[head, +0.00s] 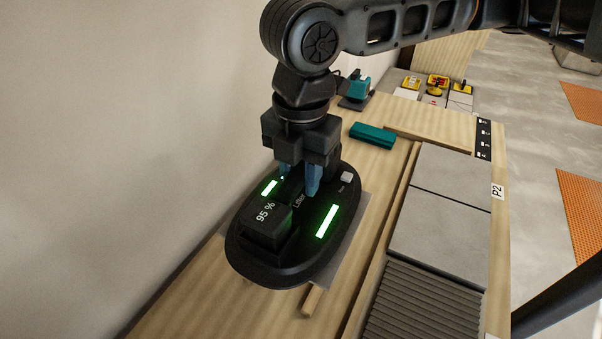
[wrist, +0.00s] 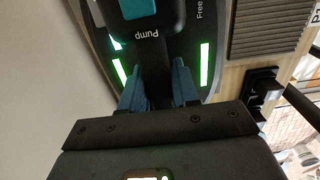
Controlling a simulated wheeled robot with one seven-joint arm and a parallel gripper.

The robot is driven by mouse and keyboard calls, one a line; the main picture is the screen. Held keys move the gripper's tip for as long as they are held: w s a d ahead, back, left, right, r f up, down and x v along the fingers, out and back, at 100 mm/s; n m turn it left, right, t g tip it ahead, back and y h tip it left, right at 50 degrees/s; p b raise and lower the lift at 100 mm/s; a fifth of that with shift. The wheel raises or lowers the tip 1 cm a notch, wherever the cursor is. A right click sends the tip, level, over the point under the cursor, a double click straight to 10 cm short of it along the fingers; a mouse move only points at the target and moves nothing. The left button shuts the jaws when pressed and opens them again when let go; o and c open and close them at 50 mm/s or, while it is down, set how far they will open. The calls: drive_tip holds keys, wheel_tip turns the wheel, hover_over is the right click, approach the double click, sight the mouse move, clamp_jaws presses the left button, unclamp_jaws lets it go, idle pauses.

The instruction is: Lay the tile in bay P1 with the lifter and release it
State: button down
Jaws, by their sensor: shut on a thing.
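The black oval lifter (head: 262,265) shows "95 %" and green lit bars; it also shows in the wrist view (wrist: 105,45). My gripper (head: 298,184) has its blue fingers shut on the lifter's handle, also in the wrist view (wrist: 158,88). A grey tile (head: 354,232) lies under the lifter, mostly hidden, with its edge showing to the right. I cannot tell whether it touches the wood below. The ribbed grey bed (head: 415,305) lies right of the lifter; in the wrist view (wrist: 268,30) a partly cut "P1" label stands beside it.
Two flat grey tiles (head: 440,222) lie beyond the ribbed bed, beside a P2 label. A wooden batten (head: 312,300) shows below the tile. A teal block (head: 372,134) and a teal tool (head: 356,88) stand farther back. The wall is close on the left.

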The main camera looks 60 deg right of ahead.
drive_tip(key=shift+r+p, duration=1.95)
drive_tip(key=shift+r, duration=0.4)
